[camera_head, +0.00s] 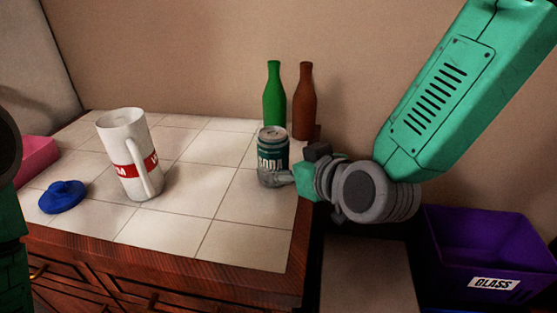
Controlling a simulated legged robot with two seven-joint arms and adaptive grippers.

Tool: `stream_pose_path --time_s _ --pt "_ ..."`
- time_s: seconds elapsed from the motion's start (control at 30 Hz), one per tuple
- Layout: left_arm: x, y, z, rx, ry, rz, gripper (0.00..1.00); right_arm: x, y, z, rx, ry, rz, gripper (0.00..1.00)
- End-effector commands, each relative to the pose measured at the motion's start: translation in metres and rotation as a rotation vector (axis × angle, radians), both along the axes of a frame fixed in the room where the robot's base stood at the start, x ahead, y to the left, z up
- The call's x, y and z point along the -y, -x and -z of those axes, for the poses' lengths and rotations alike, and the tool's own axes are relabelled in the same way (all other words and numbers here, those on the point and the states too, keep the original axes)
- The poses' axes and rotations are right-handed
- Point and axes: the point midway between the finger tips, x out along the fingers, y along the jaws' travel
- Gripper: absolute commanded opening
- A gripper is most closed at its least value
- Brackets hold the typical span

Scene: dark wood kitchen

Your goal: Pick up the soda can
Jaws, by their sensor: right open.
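The soda can (272,150), dark green with a silver top and white lettering, stands upright on the tiled counter near its right edge. My right gripper (290,172) is at the can's right side, with one grey finger low across the can's front right. Its jaws are open. Whether the finger touches the can, and where the other finger lies, I cannot tell. At the left edge a dark rounded part and green part of my own body show, but the left gripper's fingers do not.
A green bottle (274,95) and a brown bottle (305,103) stand close behind the can. A white mug (122,155), blue lid (62,197) and pink object (36,158) are on the left. A purple bin labelled GLASS (486,250) is lower right. Tiles between mug and can are clear.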

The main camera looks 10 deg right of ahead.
Motion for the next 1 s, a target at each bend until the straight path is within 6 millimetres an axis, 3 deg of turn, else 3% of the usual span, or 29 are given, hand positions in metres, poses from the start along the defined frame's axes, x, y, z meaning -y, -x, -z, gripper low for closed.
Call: stream_pose_path --time_s 0.23,0.57,0.7,0.73,1.0 --pt "-0.001 0.0 0.006 -0.001 -0.001 -0.002 0.4 -0.008 -0.033 0.014 0.0 -0.003 0.0 0.76" --pt "0.0 0.0 0.007 -0.001 0.0 -0.001 0.4 -0.006 -0.039 0.016 -0.001 -0.007 0.001 0.76" --pt "0.0 0.0 0.007 -0.001 0.0 -0.001 0.4 -0.01 -0.039 0.015 0.001 -0.004 -0.001 0.26" --pt "0.0 0.0 0.007 -0.001 0.0 -0.001 0.4 -0.01 -0.039 0.015 0.0 -0.002 0.0 0.2" --pt "-0.001 0.0 0.007 -0.001 -0.001 -0.002 0.4 -0.011 -0.039 0.014 0.001 -0.003 0.0 0.2"
